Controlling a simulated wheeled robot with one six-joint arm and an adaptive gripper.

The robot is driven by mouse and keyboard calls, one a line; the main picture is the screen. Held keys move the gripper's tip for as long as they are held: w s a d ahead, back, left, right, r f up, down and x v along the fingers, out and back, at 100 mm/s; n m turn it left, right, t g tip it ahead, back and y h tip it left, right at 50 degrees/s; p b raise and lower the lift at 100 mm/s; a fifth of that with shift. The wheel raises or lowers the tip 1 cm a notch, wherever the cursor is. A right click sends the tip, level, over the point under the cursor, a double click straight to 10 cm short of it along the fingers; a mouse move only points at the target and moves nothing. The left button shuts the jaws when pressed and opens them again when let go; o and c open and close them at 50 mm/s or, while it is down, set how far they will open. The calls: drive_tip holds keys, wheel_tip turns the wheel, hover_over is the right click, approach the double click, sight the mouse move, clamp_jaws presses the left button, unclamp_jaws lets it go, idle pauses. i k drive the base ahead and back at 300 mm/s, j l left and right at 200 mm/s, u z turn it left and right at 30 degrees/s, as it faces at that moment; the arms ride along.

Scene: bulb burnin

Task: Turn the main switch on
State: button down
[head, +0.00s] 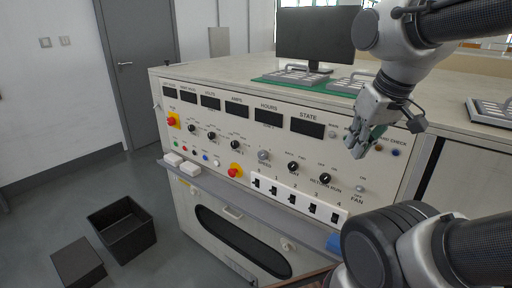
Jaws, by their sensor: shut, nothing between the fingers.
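A console (285,150) with a sloped control panel stands across the middle of the head view. A red knob on a yellow plate (235,171) sits low on the panel, left of centre. A second red knob on yellow (173,121) is at the panel's upper left. My gripper (366,146) is shut and empty, in front of the panel's upper right part. It is well right of both red knobs and hides some of the panel there.
A row of black rocker switches (293,199) and several round knobs line the panel. White blocks (190,170) lie on the ledge at left. A monitor (316,34) and trays (291,77) stand on top. An open black bin (122,228) is on the floor at left.

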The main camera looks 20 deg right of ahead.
sight(171, 121)
drive_tip(key=i+j, duration=0.1)
drive_tip(key=j, duration=0.25)
drive_tip(key=i+j, duration=0.1)
drive_tip(key=j, duration=0.25)
drive_tip(key=i+j, duration=0.1)
drive_tip(key=j, duration=0.25)
drive_tip(key=i+j, duration=0.1)
drive_tip(key=j, duration=0.3)
drive_tip(key=i, duration=0.35)
